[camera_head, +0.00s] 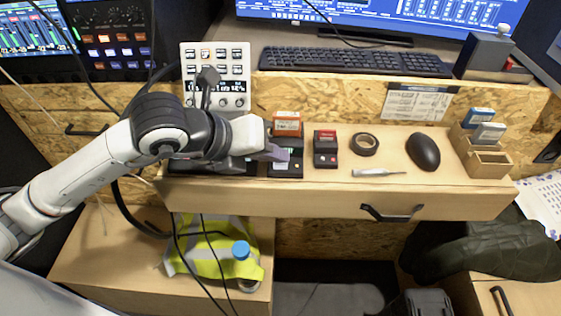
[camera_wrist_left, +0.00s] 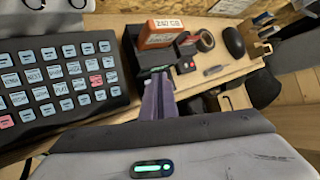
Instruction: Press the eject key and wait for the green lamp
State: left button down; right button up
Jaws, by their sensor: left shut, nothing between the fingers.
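A black dock (camera_head: 285,171) on the wooden shelf holds an orange cartridge (camera_head: 287,124). Both also show in the left wrist view, the dock (camera_wrist_left: 131,50) with the labelled cartridge (camera_wrist_left: 160,33) standing in it. My left gripper (camera_head: 281,153) is shut and empty, its purple-grey fingertips over the front of this dock. In the left wrist view the fingertips (camera_wrist_left: 158,84) cover part of the dock's front. A small greenish patch shows just beyond them; I cannot tell if it is a lit lamp. The eject key is not clearly visible. My right gripper is out of view.
A second dock (camera_head: 325,158) with a red cartridge stands to the right. Black tape (camera_head: 364,144), a screwdriver (camera_head: 378,172), a mouse (camera_head: 423,152) and a wooden card holder (camera_head: 487,163) lie further right. A black keypad (camera_wrist_left: 60,80) is beside the gripper. Cables hang below the shelf.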

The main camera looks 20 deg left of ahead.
aim_at(275, 167)
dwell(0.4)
pick_arm(q)
jog(key=shift+r+p, duration=0.4)
jog(key=shift+r, duration=0.35)
notch_tip(275, 167, up, 5)
jog(key=p, duration=0.3)
jog(key=shift+s, duration=0.1)
dwell(0.8)
